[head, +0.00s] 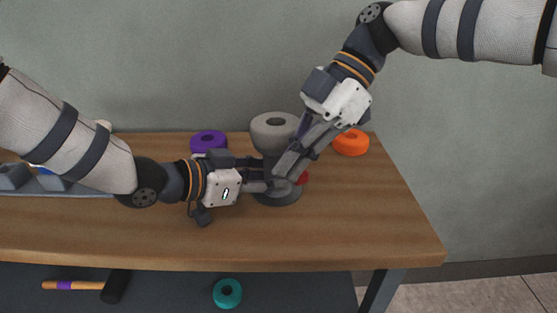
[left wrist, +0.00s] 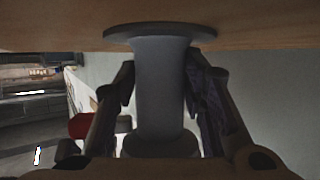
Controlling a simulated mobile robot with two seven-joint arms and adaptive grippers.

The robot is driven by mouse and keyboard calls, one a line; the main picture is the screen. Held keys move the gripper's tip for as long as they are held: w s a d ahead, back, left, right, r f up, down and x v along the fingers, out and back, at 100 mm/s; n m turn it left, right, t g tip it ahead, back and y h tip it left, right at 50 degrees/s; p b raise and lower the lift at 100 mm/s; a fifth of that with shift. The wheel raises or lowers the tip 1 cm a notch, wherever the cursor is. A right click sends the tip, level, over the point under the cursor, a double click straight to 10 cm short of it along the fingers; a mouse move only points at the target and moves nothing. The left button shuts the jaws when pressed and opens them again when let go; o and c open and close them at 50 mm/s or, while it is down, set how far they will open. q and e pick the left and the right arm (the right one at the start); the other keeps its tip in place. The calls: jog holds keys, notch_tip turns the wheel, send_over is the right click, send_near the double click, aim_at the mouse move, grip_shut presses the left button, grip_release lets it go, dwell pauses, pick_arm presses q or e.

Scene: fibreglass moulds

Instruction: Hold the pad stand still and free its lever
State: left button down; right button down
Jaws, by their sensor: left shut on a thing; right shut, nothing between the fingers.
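The grey pad stand (head: 275,128) stands upright on the bench, with a wide round top and a dark round base (head: 283,199). A red lever end (head: 302,178) shows at the right of its column and also in the left wrist view (left wrist: 80,126). My left gripper (head: 268,181) is shut on the stand's column (left wrist: 160,90), one finger on each side. My right gripper (head: 283,171) is shut and empty. It slants down from the upper right, and its fingertips overlap the column close to the red end; I cannot tell if they touch. The fingers hide part of the lever.
A purple ring (head: 208,141) and an orange ring (head: 351,142) lie at the back of the wooden bench (head: 350,225). A grey tray (head: 85,190) is at the left. A mallet (head: 112,286) and teal ring (head: 227,293) are on the lower shelf. The bench's front right is clear.

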jog(key=shift+d, duration=0.3)
jog(key=shift+s+d, duration=0.15)
jog(key=shift+d, duration=0.6)
jog(key=w+v, duration=0.1)
jog(key=v, duration=0.9)
jog(key=shift+a, duration=0.35)
